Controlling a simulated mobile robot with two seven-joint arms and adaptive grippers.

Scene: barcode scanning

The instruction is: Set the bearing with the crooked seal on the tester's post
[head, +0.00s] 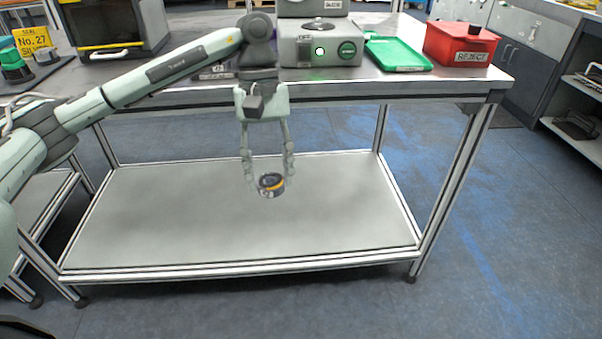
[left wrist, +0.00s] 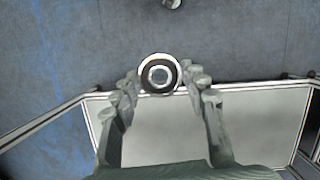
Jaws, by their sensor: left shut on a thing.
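My left gripper (head: 269,178) is shut on a bearing (head: 271,189), a short dark ring with a yellow-orange band. It hangs in the air in front of the bench, below the level of its top, with the lower shelf behind it. In the left wrist view the bearing (left wrist: 160,74) sits between the fingertips (left wrist: 160,82), its round face and light centre toward the camera. Whether its seal is crooked is too small to tell. My right gripper is not in view.
A green tray (head: 398,54) and a red REJECT bin (head: 460,46) stand right of the tester on the bench (head: 440,86). A dark machine (head: 112,28) and a yellow sign (head: 31,40) are at the left. The lower shelf (head: 330,225) is bare.

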